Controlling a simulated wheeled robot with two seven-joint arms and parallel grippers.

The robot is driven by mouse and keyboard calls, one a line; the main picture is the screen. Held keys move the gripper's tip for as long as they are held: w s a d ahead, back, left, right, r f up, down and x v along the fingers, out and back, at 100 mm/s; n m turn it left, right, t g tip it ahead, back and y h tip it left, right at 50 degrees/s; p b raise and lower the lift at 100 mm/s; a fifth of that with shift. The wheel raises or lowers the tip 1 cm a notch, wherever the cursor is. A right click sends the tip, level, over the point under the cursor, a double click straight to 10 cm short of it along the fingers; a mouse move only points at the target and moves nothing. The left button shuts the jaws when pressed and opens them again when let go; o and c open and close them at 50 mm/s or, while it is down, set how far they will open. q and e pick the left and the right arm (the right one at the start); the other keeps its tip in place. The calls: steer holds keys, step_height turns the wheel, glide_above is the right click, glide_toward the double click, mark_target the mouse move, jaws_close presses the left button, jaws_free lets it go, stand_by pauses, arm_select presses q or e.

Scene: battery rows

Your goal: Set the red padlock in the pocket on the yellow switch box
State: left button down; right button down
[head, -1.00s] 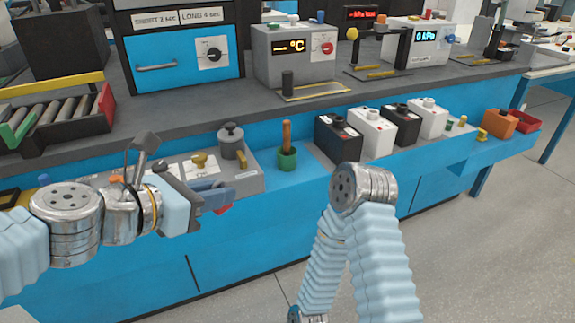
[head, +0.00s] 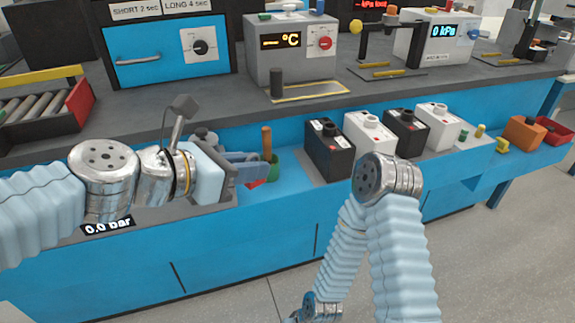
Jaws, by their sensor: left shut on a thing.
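My left gripper (head: 258,168) reaches in from the left, above the blue lower ledge, with its fingers pointing right. It is shut on the red padlock (head: 258,183). Only a small red part of the padlock shows below the fingers; the rest is hidden behind them. I cannot make out a yellow switch box or its pocket in this view. My right arm hangs down at lower middle, and its gripper is out of view.
A green cup (head: 273,160) with a wooden handle stands just behind the left fingers. Black and white batteries (head: 329,150) stand in a row to the right. Further right are an orange box (head: 523,131) and a red bin (head: 556,131). Blue ledge shows bare before the batteries.

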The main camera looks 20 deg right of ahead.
arm_select(q)
steer(key=w+d+f, duration=0.2)
steer(key=w+d, duration=0.1)
steer(key=w+d+f, duration=0.5)
steer(key=w+f, duration=0.1)
steer(key=w, duration=0.1)
steer(key=shift+d+f, duration=0.2)
steer(key=shift+d, duration=0.2)
steer(key=shift+w+d+f, duration=0.3)
steer(key=shift+w+f, duration=0.05)
steer(key=shift+f, duration=0.2)
steer(key=shift+w+d+f+b, duration=0.1)
steer(key=shift+f+b, duration=0.15)
steer(key=shift+f, duration=0.65)
steer(key=shift+w+d+f+b, duration=0.1)
steer(key=shift+f+b, duration=0.15)
steer(key=shift+f, duration=0.6)
steer(key=shift+f, duration=0.1)
steer(key=c, duration=1.3)
jaws_free()
